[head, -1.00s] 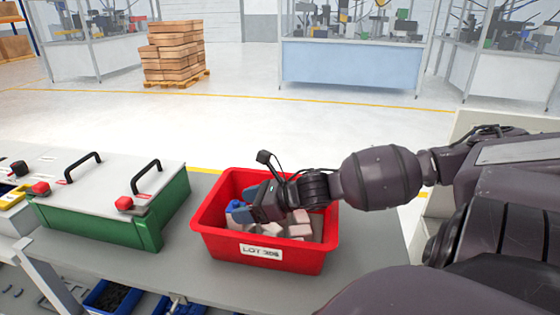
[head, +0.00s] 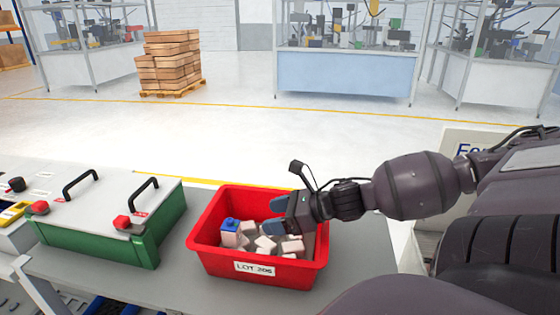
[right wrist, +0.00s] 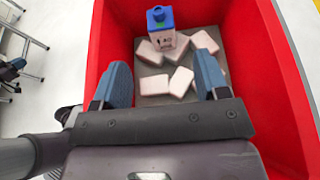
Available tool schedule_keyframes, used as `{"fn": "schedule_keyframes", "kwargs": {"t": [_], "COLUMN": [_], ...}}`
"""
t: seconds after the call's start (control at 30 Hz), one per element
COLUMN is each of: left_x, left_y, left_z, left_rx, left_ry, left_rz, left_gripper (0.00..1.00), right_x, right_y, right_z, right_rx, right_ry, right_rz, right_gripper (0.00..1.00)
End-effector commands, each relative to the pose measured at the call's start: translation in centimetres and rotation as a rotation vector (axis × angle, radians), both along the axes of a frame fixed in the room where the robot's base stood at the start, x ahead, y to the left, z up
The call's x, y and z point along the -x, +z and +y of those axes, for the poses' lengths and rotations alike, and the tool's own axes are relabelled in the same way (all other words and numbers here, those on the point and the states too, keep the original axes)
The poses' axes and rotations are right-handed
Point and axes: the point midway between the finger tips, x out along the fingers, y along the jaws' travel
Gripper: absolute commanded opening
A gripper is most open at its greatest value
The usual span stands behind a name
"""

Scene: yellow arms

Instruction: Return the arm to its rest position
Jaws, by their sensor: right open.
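My right gripper (head: 276,217) is over the right part of the red bin (head: 204,243), with its arm coming in from the right. In the right wrist view its two blue-grey fingers (right wrist: 163,80) are spread apart with nothing between them. A white block with a blue top (head: 231,231) stands in the left part of the bin. It also shows beyond the fingertips in the right wrist view (right wrist: 161,31). Several pale pinkish blocks (head: 265,243) lie loose on the bin floor. My left gripper is not in view.
The bin stands on a grey table (head: 352,266). A green case with a grey lid, black handles and red knobs (head: 110,236) is to the left of the bin. Grey table surface is free right of the bin. A stack of boxes (head: 171,62) stands far back on the floor.

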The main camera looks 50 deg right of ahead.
Motion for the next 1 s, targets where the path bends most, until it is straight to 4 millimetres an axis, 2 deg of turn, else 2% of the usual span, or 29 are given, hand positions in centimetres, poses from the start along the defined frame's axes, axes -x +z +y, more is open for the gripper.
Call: {"fn": "schedule_keyframes", "kwargs": {"t": [0.2,0.77,1.0], "left_x": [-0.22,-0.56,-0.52], "left_y": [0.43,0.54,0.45], "left_z": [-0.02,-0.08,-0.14], "left_rx": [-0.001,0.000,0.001], "left_ry": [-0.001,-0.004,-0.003], "left_rz": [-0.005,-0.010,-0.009], "left_gripper": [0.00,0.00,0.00], "right_x": [0.64,0.65,-0.13], "right_y": [0.28,0.28,0.75], "right_z": [-0.31,-0.33,-0.72], "right_rx": [0.000,0.000,-0.034], "right_ry": [0.000,0.000,-0.035], "right_rz": [0.001,0.001,0.005], "right_gripper": [0.68,0.68,0.68]}}
